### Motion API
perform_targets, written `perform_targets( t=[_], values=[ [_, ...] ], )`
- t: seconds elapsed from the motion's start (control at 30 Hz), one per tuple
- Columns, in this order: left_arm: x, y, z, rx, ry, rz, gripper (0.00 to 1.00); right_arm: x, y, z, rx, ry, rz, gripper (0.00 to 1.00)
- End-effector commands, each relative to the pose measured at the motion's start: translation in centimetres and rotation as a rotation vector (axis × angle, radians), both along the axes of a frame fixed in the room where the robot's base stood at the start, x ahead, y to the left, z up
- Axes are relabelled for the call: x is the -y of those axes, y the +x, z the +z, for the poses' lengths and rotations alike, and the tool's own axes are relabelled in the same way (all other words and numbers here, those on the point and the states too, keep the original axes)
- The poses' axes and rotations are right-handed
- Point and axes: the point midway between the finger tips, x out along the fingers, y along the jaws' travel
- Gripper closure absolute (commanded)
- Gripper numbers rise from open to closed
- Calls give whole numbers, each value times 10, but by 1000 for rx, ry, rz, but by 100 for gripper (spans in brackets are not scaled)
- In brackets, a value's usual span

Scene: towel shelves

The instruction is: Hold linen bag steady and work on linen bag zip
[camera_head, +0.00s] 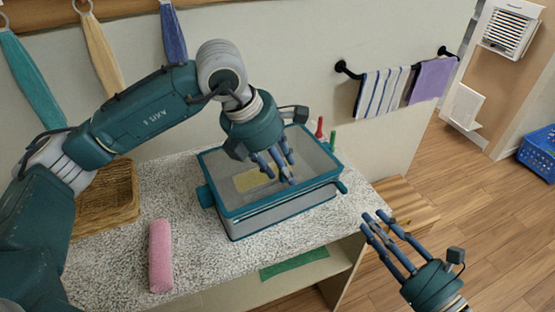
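The linen bag (272,210) is a grey, box-shaped bag with teal trim, standing on the speckled counter. Its top looks open, and a yellow cloth lies inside. Teal tabs stick out at its left and right ends; I cannot make out the zip pull. My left gripper (281,172) points down over the bag's top, fingers apart, with nothing seen between them. I cannot tell whether its fingertips touch the bag. My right gripper (376,220) is open and empty, to the right of the bag and apart from it, past the counter's right edge.
A wicker basket (105,205) stands at the counter's left, partly behind my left arm. A rolled pink towel (160,256) lies at the front. Small red (319,128) and green (333,140) items stand behind the bag. Towels hang on the wall. The counter (215,268) is clear in front of the bag.

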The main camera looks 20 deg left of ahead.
Motion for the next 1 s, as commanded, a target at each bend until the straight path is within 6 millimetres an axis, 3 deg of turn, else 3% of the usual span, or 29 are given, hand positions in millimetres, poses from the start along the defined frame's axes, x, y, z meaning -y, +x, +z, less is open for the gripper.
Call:
perform_targets(
  t=[0.2,0.4,0.83,1.0],
  values=[
    [0,0,0,0,0,0,64,0,0,0,0,0,0,69],
    [0,0,0,-1,-1,0,100,0,0,0,0,0,0,69],
    [1,-1,0,-2,-2,0,100,3,1,2,-98,103,9,69],
    [1,-1,0,-3,-3,-1,100,-6,11,2,-102,108,11,69]
  ],
)
